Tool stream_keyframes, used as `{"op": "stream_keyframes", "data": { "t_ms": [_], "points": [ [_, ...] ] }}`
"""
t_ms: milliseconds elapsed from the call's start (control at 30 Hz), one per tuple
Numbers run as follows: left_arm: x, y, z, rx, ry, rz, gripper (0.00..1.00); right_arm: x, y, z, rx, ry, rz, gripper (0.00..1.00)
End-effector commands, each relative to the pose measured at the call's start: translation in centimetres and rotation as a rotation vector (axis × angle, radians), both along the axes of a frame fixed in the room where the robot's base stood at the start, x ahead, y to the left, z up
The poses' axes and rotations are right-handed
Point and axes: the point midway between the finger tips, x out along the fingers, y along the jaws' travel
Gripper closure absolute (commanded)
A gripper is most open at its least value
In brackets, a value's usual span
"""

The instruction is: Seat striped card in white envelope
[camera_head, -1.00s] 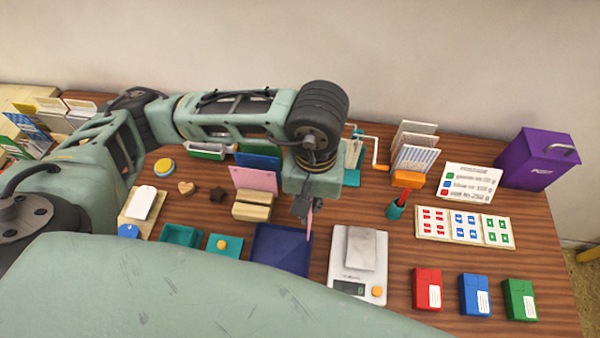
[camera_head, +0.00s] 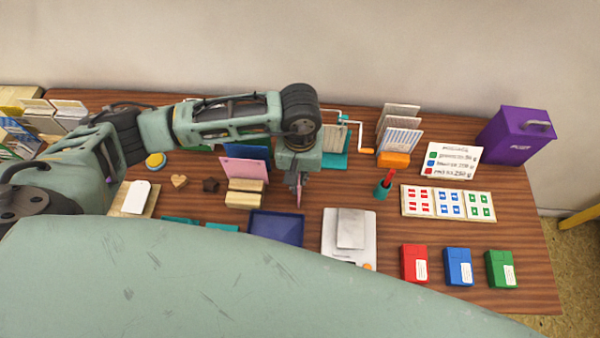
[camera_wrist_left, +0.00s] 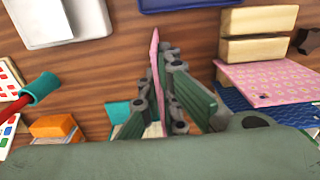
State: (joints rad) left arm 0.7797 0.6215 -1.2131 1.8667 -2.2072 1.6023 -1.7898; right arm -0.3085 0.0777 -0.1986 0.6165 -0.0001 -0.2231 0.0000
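My left gripper (camera_head: 298,188) is over the middle of the table, behind the dark blue tray (camera_head: 277,228). Its fingers close around a thin pink card-like piece (camera_head: 299,198), seen edge-on. The piece also stands between the fingers in the left wrist view (camera_wrist_left: 155,70). Its faces and any stripes on it cannot be seen. A white card with blue stripes (camera_head: 403,138) stands at an orange block with other pale cards behind it. Whitish envelope-like pieces (camera_head: 68,108) stand at the far left. I cannot tell which is the white envelope. My right gripper is not in view.
A wooden block (camera_head: 244,198) with pink (camera_head: 243,169) and blue upright sheets stands just left of the gripper. A white scale (camera_head: 333,225) and a teal cup (camera_head: 381,193) are to the right. The purple box (camera_head: 517,135) is at the back right.

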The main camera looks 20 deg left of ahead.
Motion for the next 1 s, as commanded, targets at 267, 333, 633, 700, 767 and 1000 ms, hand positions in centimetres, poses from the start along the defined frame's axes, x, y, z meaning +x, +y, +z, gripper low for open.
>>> {"op": "stream_keyframes", "data": {
  "t_ms": [267, 333, 633, 700, 767, 1000],
  "points": [
    [0.0, 0.0, -0.2, 0.0, -0.001, 0.001, 0.92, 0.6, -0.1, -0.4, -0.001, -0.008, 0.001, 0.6],
    [0.0, 0.0, -0.2, 0.0, -0.001, 0.001, 0.85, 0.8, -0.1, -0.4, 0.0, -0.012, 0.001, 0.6],
    [0.0, 0.0, -0.2, 0.0, 0.0, 0.001, 0.77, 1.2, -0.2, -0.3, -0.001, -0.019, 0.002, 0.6],
    [0.0, 0.0, -0.2, 0.0, 0.0, 0.001, 0.77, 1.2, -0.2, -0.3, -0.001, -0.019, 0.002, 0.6],
    [0.0, 0.0, -0.1, 0.0, 0.0, 0.001, 0.77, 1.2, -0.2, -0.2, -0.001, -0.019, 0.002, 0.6],
    [0.2, 0.0, 2.7, 0.0, -0.007, -0.002, 0.77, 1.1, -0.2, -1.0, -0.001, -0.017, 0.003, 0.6]
  ]
}}
